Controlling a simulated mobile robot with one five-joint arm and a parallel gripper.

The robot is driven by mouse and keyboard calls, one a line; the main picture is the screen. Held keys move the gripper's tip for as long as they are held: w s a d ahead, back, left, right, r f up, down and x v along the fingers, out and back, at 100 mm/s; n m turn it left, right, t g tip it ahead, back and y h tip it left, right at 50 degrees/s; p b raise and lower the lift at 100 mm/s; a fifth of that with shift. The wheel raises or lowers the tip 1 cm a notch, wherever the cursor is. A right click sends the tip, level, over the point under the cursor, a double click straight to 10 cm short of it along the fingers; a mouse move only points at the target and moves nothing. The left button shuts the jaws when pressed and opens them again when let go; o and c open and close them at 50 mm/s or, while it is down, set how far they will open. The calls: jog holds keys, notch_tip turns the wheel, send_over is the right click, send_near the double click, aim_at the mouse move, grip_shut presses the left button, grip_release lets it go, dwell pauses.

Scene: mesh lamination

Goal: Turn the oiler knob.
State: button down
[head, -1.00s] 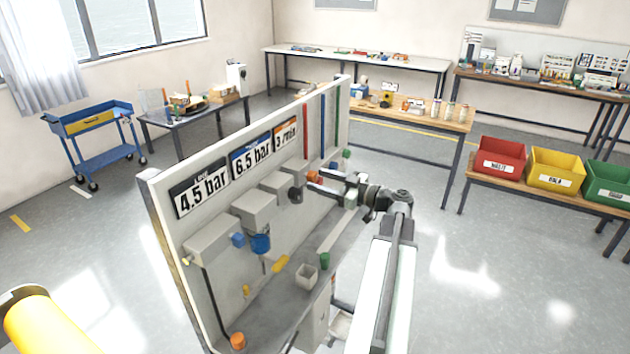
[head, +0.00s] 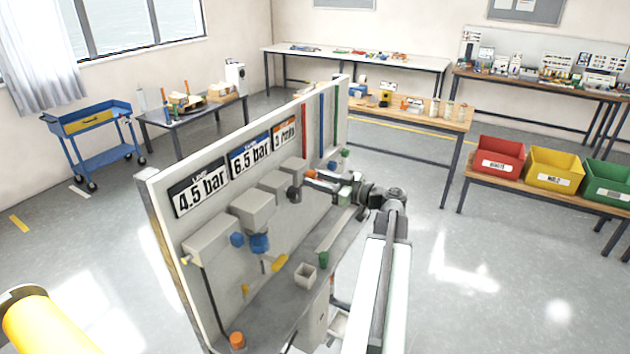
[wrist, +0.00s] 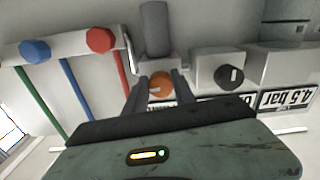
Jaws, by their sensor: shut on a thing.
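The oiler knob is an orange round knob (wrist: 161,86) on a grey block in the wrist view, with a small white mark on its face. In the head view a bit of the orange knob (head: 310,173) shows at the tips of my gripper (head: 314,181). My gripper's fingers (wrist: 158,92) stand on either side of the knob and are shut on it. A sign reading 3 /min (head: 285,134) hangs on the panel above that block.
A black knob (wrist: 230,75) sits on the neighbouring block. Red (wrist: 101,40) and blue (wrist: 35,50) round caps are on the other side. The upright panel (head: 160,215) stands close behind the blocks.

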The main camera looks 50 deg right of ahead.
jog(key=m, duration=0.9)
jog(key=shift+a+m, duration=0.2)
jog(key=shift+m, duration=0.1)
dwell(0.4)
jog(key=c, duration=1)
grip_release()
jog(key=shift+c, duration=0.2)
jog(key=shift+s, duration=0.1)
jog(key=v, duration=0.7)
jog(key=shift+s, duration=0.4)
jog(key=shift+d, duration=0.1)
